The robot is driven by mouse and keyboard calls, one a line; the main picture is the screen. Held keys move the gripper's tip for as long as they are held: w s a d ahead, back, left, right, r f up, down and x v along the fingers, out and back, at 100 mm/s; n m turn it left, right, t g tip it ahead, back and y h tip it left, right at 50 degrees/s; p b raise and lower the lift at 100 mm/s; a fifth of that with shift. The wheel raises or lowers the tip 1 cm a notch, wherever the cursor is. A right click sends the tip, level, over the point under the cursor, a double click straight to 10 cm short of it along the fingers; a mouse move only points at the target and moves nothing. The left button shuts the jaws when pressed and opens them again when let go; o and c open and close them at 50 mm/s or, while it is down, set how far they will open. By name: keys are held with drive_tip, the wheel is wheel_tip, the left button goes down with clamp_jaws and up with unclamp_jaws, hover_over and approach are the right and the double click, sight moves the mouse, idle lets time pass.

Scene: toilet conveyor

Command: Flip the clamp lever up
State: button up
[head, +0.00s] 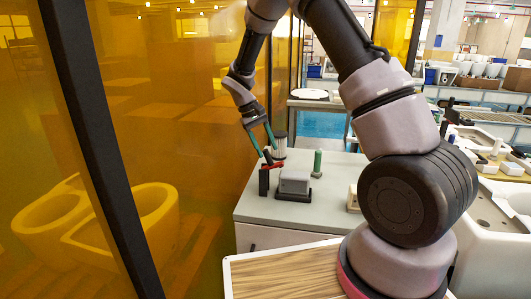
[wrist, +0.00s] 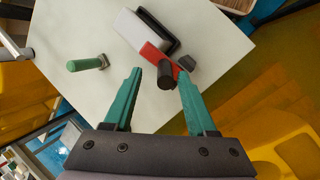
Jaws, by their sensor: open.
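My gripper (head: 267,152) is open just above the lever. In the wrist view the red lever (wrist: 155,58) with its black knob (wrist: 166,78) appears between the spread green fingers of my gripper (wrist: 160,74). The fingers hold nothing; contact with the lever cannot be told. The white block (wrist: 137,30) lies beyond it.
A green-topped peg (head: 317,162) stands right of the clamp; it also shows in the wrist view (wrist: 88,63). An orange transparent panel (head: 190,120) runs along the left. The worktop's front (head: 270,215) is clear.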

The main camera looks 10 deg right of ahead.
wheel_tip(320, 180, up, 8)
drive_tip(key=shift+f, duration=0.15)
